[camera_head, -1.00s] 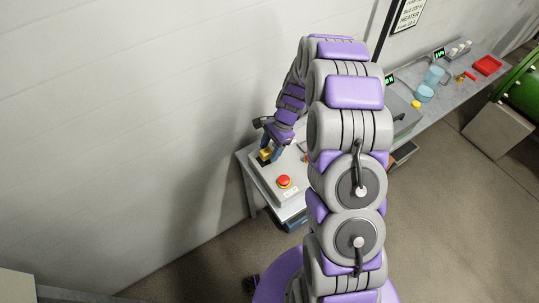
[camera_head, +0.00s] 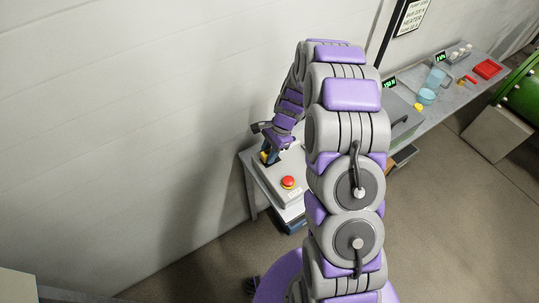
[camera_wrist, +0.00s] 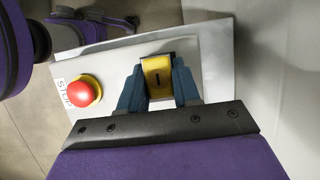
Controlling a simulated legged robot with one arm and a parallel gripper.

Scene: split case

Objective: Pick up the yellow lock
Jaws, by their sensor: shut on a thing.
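The yellow lock (camera_wrist: 157,77) has a dark slot in its face and sits between the two blue-grey fingers of my gripper (camera_wrist: 158,88) in the wrist view. The fingers are shut on its sides. In the head view my gripper (camera_head: 270,155) reaches down over the grey panel at the near end of the bench, and only a bit of the yellow lock (camera_head: 264,157) shows beside the fingers. I cannot tell whether the lock is clear of the panel's surface.
A red stop button (camera_head: 288,182) stands on the panel close by; it also shows left of my gripper in the wrist view (camera_wrist: 84,91). A white wall (camera_head: 130,110) rises behind the bench. A blue pitcher (camera_head: 434,79) and a red tray (camera_head: 487,69) stand farther along.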

